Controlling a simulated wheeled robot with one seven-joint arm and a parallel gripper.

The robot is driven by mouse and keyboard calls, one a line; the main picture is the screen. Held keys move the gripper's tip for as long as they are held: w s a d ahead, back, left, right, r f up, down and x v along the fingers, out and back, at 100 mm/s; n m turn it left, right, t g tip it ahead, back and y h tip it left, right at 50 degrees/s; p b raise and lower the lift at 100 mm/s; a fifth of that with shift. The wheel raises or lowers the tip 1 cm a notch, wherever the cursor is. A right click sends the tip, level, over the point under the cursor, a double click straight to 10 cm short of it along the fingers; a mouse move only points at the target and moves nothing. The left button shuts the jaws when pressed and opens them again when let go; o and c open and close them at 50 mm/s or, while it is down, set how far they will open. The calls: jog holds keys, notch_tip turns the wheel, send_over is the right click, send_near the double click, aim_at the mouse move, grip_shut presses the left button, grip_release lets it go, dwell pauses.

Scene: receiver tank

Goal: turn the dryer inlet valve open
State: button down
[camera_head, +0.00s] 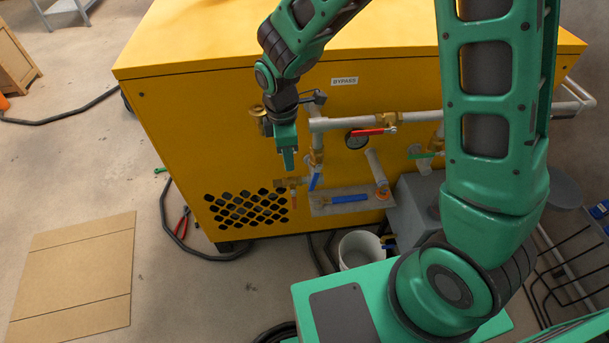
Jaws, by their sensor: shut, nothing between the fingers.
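A yellow cabinet (210,130) carries grey piping on its front. Several valves sit on that piping: one with a red lever (372,132) lying roughly level, one with a blue lever (314,182) hanging steeply down, and one with a green handle (424,156) at the right. A longer blue handle (350,198) lies level lower down. No readable label shows which is the dryer inlet valve; only a BYPASS label (344,81) can be read. My gripper (289,170) points down, shut and empty, left of the vertical pipe and above the lower brass fitting (289,182). Contact cannot be told.
A round gauge (356,140) sits behind the pipes. A white bucket (360,249) and a grey box (415,208) stand below them. Red pliers (182,222) and a black hose (168,215) lie on the floor. A flat cardboard sheet (75,280) lies at left.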

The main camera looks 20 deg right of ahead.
aim_at(315, 178)
jog(key=f, duration=0.6)
jog(key=shift+d+f, duration=0.2)
jog(key=shift+f, duration=0.05)
jog(key=shift+s+d+f, duration=0.1)
jog(key=shift+d+f, duration=0.1)
jog(key=shift+d, duration=0.45)
jog(key=shift+s+d+f, duration=0.1)
jog(key=shift+d+f, duration=0.05)
jog(key=shift+d, duration=0.5)
jog(key=shift+s+d+f, duration=0.1)
jog(key=shift+d+f, duration=0.1)
jog(key=shift+d, duration=0.45)
